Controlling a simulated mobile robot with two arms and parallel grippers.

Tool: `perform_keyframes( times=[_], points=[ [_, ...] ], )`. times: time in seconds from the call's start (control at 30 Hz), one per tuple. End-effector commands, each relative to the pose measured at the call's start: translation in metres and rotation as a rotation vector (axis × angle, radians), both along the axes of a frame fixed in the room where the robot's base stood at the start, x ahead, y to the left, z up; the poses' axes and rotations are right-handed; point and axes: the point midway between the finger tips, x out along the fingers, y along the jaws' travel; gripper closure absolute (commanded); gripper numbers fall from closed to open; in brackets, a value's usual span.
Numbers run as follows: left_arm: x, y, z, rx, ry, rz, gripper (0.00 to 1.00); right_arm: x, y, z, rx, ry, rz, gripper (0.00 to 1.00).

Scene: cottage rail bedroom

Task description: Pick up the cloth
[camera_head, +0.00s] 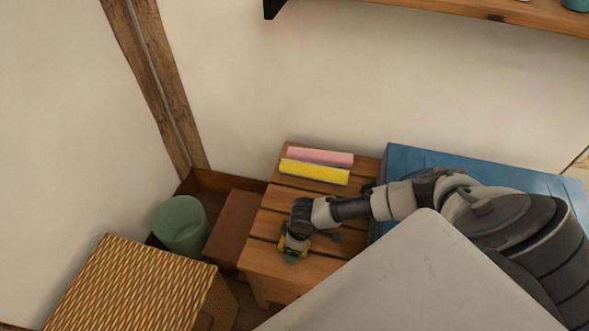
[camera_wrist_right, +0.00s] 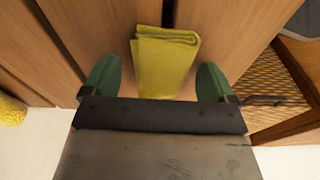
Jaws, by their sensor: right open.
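The cloth (camera_wrist_right: 166,58) is a folded yellow piece on a slatted wooden top, seen in the right wrist view. My right gripper (camera_wrist_right: 157,82) is open, with its green fingers either side of the near part of the cloth. I see gaps between the cloth and both fingers; its lower end is hidden by the gripper body. In the head view my right gripper (camera_head: 292,255) is low over the front left of the small wooden table (camera_head: 262,262), and mostly hides the cloth. My left gripper is not in view.
A yellow roll (camera_head: 314,172) and a pink roll (camera_head: 320,157) lie at the table's back. A blue surface (camera_head: 440,163) adjoins on the right. A green bin (camera_head: 180,228) and a wicker box (camera_head: 125,290) stand to the left. A shelf (camera_head: 480,16) is above.

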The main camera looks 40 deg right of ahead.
Motion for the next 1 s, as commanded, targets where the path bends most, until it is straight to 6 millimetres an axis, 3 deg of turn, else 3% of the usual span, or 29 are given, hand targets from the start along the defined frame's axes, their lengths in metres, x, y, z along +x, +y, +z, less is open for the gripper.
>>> perform_keyframes(
  times=[0.07, 0.4, 0.67, 0.77, 1.0],
  points=[
    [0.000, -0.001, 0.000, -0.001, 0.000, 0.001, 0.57, 0.000, 0.000, 0.000, 0.000, 0.000, 0.000, 0.14],
    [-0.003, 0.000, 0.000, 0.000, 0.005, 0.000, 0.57, 0.000, 0.000, 0.001, 0.000, 0.000, 0.000, 0.66],
    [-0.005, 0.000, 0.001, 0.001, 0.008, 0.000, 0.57, 0.000, 0.000, 0.004, 0.000, 0.000, 0.000, 0.66],
    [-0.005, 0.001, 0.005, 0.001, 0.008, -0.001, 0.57, 0.000, 0.000, 0.016, 0.000, -0.001, 0.001, 0.66],
    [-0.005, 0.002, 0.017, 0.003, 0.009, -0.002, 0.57, 0.000, 0.000, 0.065, 0.000, -0.002, 0.001, 0.66]
  ],
)
